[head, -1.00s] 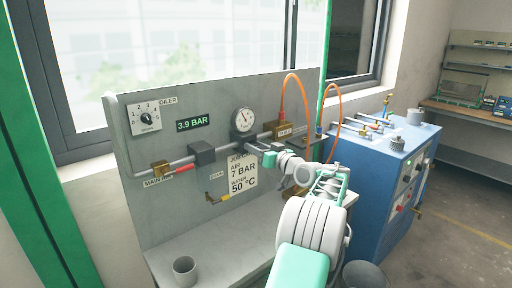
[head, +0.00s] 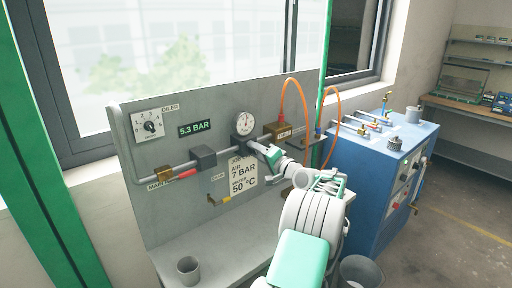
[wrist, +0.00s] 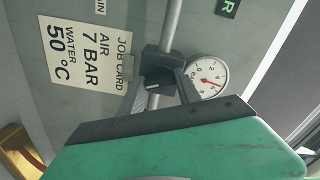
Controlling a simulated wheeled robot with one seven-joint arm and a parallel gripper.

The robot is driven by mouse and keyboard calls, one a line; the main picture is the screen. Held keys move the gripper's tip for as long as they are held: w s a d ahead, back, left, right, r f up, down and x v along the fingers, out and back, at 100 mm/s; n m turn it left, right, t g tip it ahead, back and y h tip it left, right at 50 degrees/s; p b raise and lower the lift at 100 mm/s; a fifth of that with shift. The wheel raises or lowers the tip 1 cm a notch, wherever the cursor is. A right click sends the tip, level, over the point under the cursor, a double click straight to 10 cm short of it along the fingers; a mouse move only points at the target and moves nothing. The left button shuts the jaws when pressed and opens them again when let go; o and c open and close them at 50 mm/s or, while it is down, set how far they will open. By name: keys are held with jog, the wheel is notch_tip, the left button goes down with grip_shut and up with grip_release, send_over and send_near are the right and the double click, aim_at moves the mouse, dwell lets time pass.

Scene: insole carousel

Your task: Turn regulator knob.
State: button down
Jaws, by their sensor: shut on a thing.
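The regulator (head: 243,141) is a dark block on the grey pipe, under a round white gauge (head: 246,123). Its dark knob (wrist: 156,84) shows partly in the wrist view, beside the gauge (wrist: 207,76). My gripper (head: 256,147) is at the regulator's front, shut on the knob and hiding most of it. In the wrist view my green and dark gripper parts cover the lower half. The green display (head: 195,127) reads 5.3 BAR. The job card (head: 242,173) says air 7 BAR, water 50 °C; it also shows in the wrist view (wrist: 82,50).
An oiler dial (head: 151,125) is at the panel's upper left. A red-handled main valve (head: 186,173) and a yellow-handled drain valve (head: 226,199) are left of my arm. A brass table valve (head: 277,131) with an orange hose is right. A grey cup (head: 188,268) stands on the bench.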

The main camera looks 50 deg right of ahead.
jog(key=shift+m+p, duration=2.85)
jog(key=shift+m, duration=1.65)
jog(key=c, duration=0.8)
grip_release()
jog(key=shift+c, duration=0.2)
jog(key=b+v, duration=0.2)
jog(key=v, duration=0.5)
jog(key=shift+s, duration=0.4)
